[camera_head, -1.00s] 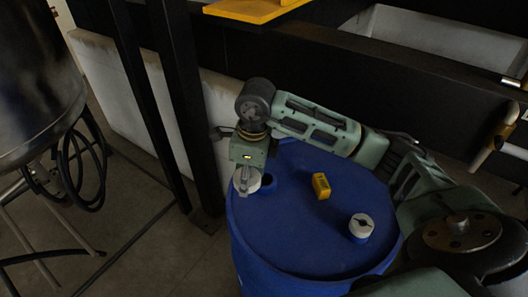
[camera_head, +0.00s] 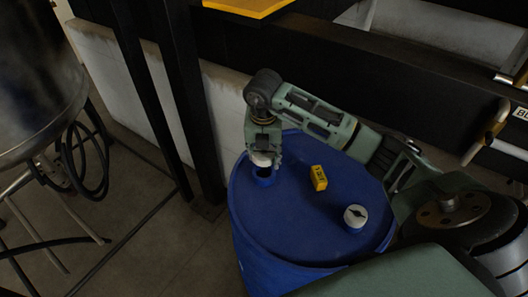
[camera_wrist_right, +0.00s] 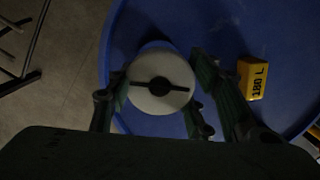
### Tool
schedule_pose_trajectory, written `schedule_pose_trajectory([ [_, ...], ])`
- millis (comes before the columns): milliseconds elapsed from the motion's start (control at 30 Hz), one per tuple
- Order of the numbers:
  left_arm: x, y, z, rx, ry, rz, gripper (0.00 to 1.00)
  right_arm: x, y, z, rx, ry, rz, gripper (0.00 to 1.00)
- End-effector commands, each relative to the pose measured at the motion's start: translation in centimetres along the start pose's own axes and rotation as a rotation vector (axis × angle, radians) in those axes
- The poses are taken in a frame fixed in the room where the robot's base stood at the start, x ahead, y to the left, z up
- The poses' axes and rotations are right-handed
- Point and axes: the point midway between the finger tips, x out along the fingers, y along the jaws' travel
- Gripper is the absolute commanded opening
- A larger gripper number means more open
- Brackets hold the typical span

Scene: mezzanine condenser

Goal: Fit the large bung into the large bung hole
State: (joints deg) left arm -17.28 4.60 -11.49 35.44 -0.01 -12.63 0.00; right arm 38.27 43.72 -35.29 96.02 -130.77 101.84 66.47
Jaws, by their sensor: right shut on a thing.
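The large bung (camera_head: 262,160) is a round white-topped plug; in the right wrist view its face (camera_wrist_right: 160,92) shows a dark slot with a round centre. My right gripper (camera_head: 263,151) points down and is shut on it, with a finger on either side in the wrist view. The bung is right over the large bung hole (camera_head: 264,180), a blue collar near the left edge of the blue drum's top (camera_head: 310,235). The hole's mouth is mostly hidden, and I cannot tell whether the bung has entered it. My left gripper is out of view.
A yellow block (camera_head: 318,178), marked "180 L" in the wrist view, sits mid-drum. Another white-topped cap (camera_head: 355,216) is near the drum's front right. Dark posts (camera_head: 187,110) and a pale low wall stand behind left. A metal vessel (camera_head: 38,80) with hoses is far left.

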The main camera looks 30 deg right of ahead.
Motion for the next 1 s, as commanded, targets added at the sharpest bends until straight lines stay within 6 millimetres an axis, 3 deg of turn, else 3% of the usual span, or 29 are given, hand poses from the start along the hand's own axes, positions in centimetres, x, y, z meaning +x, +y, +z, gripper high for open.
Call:
schedule_pose_trajectory([
  [267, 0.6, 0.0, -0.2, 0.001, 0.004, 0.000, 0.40, 0.4, 0.0, -0.1, -0.001, -0.004, 0.005, 0.22],
  [1000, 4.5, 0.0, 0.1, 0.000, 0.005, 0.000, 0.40, 5.4, 0.0, -0.6, -0.002, -0.004, 0.005, 0.22],
])
